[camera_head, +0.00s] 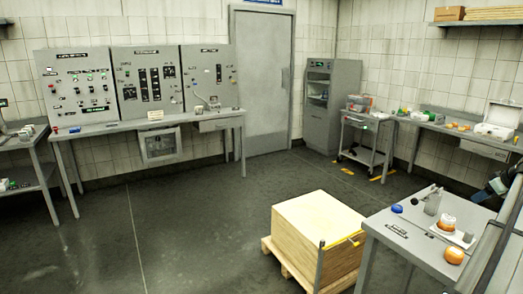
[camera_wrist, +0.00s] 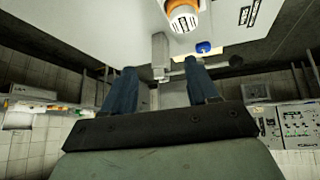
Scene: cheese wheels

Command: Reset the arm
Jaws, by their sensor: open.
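My gripper (camera_wrist: 161,68) is open in the wrist view, with two dark blue fingers apart and nothing held between them. In the head view part of my gripper (camera_head: 493,190) shows at the right edge, above the grey table (camera_head: 412,250). On that table stand an orange round piece (camera_head: 454,256), a white-and-orange stack (camera_head: 447,224) on a white plate, and a blue round piece (camera_head: 397,208). The wrist view is upside down; in it the white-and-orange stack (camera_wrist: 183,18) and the blue piece (camera_wrist: 205,47) lie beyond the fingertips.
A wooden crate block (camera_head: 318,235) on a pallet is on the floor left of the table. Control panels (camera_head: 145,78) line the back wall. The floor in the middle is clear.

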